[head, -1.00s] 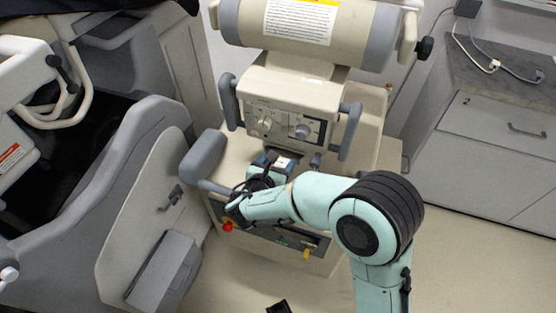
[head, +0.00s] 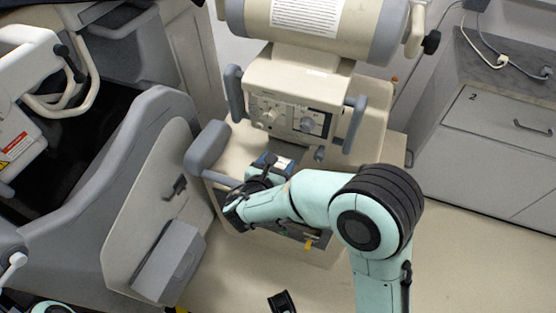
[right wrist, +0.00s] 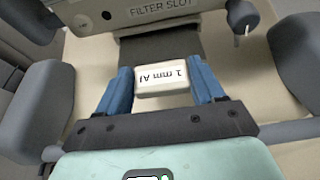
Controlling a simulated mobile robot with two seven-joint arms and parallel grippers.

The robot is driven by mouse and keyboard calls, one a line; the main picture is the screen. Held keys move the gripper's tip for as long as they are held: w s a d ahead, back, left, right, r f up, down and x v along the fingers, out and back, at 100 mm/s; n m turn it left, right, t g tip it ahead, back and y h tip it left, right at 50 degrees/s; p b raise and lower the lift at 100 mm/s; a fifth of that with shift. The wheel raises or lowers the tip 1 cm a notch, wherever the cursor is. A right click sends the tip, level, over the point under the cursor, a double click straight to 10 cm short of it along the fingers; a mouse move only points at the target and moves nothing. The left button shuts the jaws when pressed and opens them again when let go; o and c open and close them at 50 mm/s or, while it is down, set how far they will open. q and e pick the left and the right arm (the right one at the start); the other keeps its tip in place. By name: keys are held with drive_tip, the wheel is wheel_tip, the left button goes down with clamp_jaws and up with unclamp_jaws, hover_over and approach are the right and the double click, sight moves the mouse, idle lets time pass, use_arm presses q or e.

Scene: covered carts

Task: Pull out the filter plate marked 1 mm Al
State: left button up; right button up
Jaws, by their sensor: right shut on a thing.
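The filter plate's white handle block (right wrist: 162,80) is marked "1 mm Al" in the right wrist view. A dark flat part of the plate (right wrist: 160,48) runs from it toward the housing labelled FILTER SLOT (right wrist: 158,12). The plate's far end is hidden there, so I cannot tell how much is inside. My right gripper (right wrist: 162,88) is shut on the handle, with one blue finger on each side. In the head view, my right gripper (head: 268,166) is in front of and below the machine's control panel (head: 295,110).
A grey padded handle (head: 207,147) stands left of my right gripper. Grey side handles (head: 234,92) flank the panel. A cream board with a grey box (head: 168,262) is at the left. A grey cabinet (head: 490,140) is at the right. Floor (head: 460,265) is clear at lower right.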

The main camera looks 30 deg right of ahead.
drive_tip(key=shift+s+a+p, duration=0.45)
drive_tip(key=shift+s+a, duration=1.2)
drive_tip(key=shift+a, duration=0.3)
drive_tip(key=shift+s+a, duration=0.15)
drive_tip(key=shift+a, duration=0.05)
